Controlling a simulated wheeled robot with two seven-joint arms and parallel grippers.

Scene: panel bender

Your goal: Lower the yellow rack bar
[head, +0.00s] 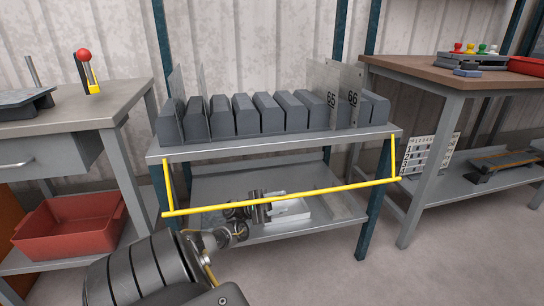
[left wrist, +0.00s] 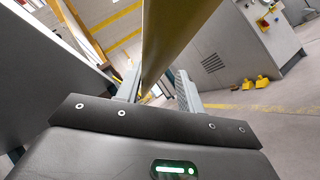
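The yellow rack bar (head: 320,192) hangs across the front of the grey shelf rack, below the shelf edge. Its two end arms run up to the rack's front posts, and its left end sits lower in the picture than its right. My left gripper (head: 277,204) is at the bar's middle, fingers pointing right. In the left wrist view the yellow bar (left wrist: 172,40) runs between the spread fingers of the left gripper (left wrist: 158,90), with a gap to the right finger. Whether the bar touches the left finger I cannot tell. My right gripper is not in view.
Several dark grey blocks (head: 242,115) stand on the rack's upper shelf (head: 270,141). A lower shelf (head: 330,205) lies behind the bar. Workbenches stand left (head: 100,108) and right (head: 400,70). A red bin (head: 70,225) sits under the left one. Floor in front is clear.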

